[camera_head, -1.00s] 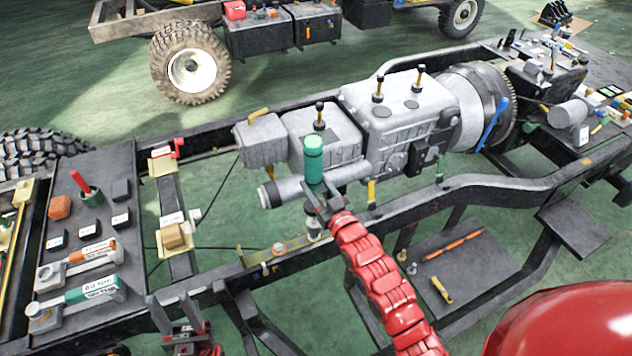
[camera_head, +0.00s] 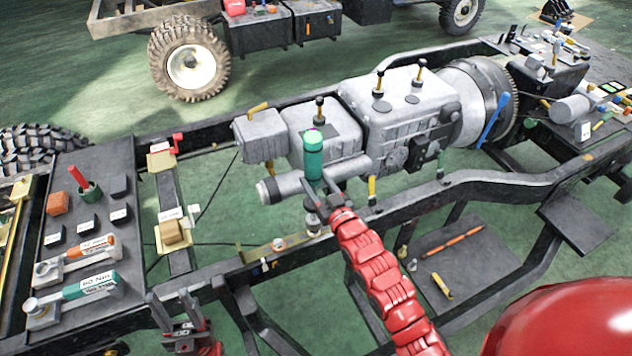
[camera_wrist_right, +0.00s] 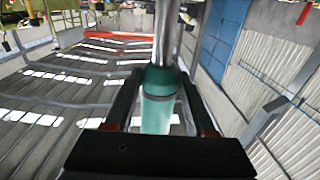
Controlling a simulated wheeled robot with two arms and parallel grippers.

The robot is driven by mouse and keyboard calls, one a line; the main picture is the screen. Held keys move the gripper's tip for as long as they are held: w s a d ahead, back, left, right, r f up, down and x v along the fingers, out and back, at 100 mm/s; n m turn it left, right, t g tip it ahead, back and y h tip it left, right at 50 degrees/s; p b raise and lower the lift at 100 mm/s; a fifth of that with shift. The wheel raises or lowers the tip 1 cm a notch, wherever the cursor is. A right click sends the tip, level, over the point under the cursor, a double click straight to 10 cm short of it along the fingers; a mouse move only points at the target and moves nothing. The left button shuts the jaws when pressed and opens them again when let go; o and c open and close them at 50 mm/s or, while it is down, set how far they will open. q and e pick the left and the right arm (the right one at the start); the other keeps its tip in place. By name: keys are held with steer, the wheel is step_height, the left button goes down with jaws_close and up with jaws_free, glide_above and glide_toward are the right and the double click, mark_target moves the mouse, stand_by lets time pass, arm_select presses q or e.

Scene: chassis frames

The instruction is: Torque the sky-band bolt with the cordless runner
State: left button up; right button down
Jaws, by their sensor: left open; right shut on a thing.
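My right gripper (camera_head: 328,203) is shut on a teal-handled tool (camera_head: 313,152), which I take to be the cordless runner. It stands about upright, handle up, its grey lower end just over or at the near frame rail; contact cannot be told. In the right wrist view the tool (camera_wrist_right: 158,100) sits between the fingers, its metal part toward the top. My left gripper (camera_head: 176,306) is open and empty at the lower left.
A dark bench (camera_head: 128,240) at left holds an orange-handled tool (camera_head: 88,252), a teal-handled labelled tool (camera_head: 88,288) and small blocks. The gearbox (camera_head: 410,115) stands just behind the held tool. The near chassis rail (camera_head: 470,187) runs across. A lower shelf (camera_head: 475,265) holds loose tools.

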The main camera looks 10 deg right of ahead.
mark_target(315, 189)
steer(key=shift+b, duration=0.3)
stand_by(0.7)
steer(key=shift+f+b, duration=1.1)
steer(key=shift+b, duration=0.1)
stand_by(1.0)
steer(key=shift+s+f+b, duration=0.15)
steer(key=shift+f+b, duration=0.75)
steer(key=shift+f, duration=0.1)
stand_by(1.9)
steer(key=shift+b, duration=0.3)
stand_by(0.7)
steer(key=shift+r, duration=0.3)
